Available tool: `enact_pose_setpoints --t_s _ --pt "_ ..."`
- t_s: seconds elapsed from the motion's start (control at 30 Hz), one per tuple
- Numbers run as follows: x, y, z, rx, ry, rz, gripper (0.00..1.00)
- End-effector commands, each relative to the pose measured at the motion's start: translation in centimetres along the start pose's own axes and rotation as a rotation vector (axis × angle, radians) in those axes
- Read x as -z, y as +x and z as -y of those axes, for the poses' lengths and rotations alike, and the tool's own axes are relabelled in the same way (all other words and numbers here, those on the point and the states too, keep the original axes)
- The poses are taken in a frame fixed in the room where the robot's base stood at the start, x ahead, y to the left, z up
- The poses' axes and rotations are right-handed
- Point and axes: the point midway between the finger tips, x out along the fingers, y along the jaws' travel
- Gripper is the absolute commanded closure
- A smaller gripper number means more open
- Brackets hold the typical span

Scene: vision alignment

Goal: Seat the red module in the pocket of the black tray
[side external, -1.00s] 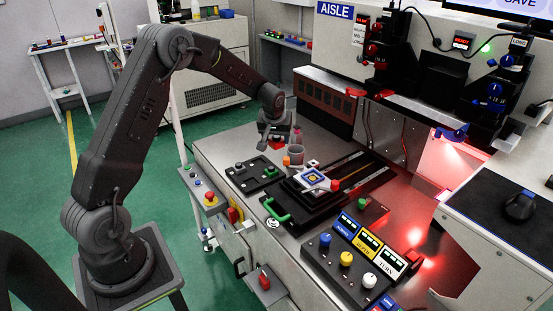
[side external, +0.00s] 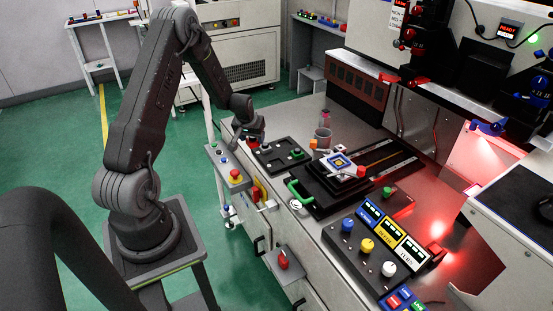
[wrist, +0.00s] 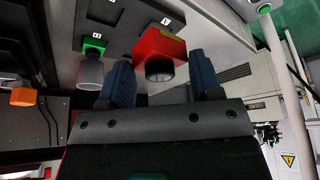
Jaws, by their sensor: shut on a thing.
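The red module (wrist: 160,48), with a yellow patch and a black round face, lies between the blue-padded fingers of my gripper (wrist: 163,72) in the wrist view. My gripper is shut on it. The black tray (wrist: 205,8) with numbered white labels lies beyond it. A green module (wrist: 93,48) with a grey cylinder is at the left. In the side view my gripper (side external: 249,136) is low at the left end of the black tray (side external: 280,163); a little red shows under it. Whether the module touches the tray or a pocket cannot be told.
A black fixture (side external: 325,190) with a white and blue plate (side external: 341,162) and green handle is nearby. A button panel (side external: 375,250) stands in front.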

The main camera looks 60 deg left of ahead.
Motion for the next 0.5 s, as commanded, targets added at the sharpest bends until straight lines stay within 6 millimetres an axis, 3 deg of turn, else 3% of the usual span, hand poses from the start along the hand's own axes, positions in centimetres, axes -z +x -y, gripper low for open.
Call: enact_pose_setpoints --t_s 0.3,0.5 --pt "0.2 4.3 -6.3 -0.001 0.007 0.0 0.65" --pt "0.3 5.5 -7.9 0.0 0.002 -0.001 0.65"
